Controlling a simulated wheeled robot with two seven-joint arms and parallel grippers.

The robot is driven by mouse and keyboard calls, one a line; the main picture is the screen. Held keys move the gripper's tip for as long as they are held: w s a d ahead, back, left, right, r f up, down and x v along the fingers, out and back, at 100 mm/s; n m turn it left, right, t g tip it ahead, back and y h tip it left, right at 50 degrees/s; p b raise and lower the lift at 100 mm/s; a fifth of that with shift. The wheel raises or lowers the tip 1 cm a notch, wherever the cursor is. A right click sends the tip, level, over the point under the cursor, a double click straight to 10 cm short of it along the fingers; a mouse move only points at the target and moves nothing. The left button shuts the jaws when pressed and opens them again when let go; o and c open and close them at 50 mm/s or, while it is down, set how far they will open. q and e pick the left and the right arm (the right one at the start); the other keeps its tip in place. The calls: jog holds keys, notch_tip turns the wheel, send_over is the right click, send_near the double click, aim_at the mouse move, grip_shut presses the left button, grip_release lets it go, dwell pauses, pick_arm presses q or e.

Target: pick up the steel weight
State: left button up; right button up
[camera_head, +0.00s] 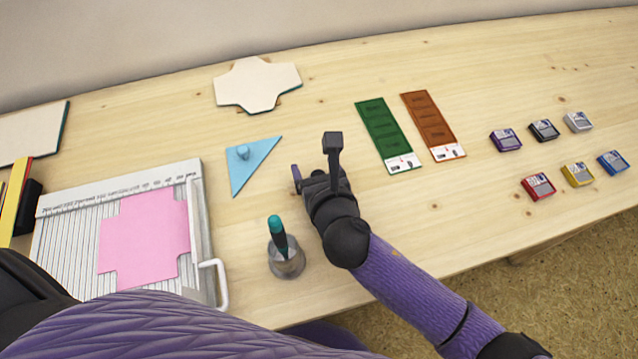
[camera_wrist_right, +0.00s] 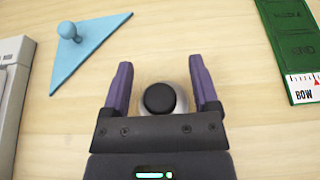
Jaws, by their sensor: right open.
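The steel weight (camera_wrist_right: 181,91) shows in the right wrist view as a round silver body with a black knob on top. It sits between the two purple fingers of my right gripper (camera_wrist_right: 160,64), which is open around it, with a gap visible on both sides. In the head view my right gripper (camera_head: 313,180) is over the middle of the table, and the weight is hidden behind the gripper and wrist. My left gripper is out of view.
Left of my right gripper lies a blue triangle (camera_head: 262,158) with a knob. A steel cup (camera_head: 287,266) with a teal-handled tool stands in front. Green (camera_head: 378,128) and brown (camera_head: 430,122) strips and several small inkpads (camera_head: 538,187) are to the right. A scoring board (camera_head: 70,225) holds pink card.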

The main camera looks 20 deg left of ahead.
grip_shut()
jog(key=shift+r, duration=0.1)
dwell(0.3)
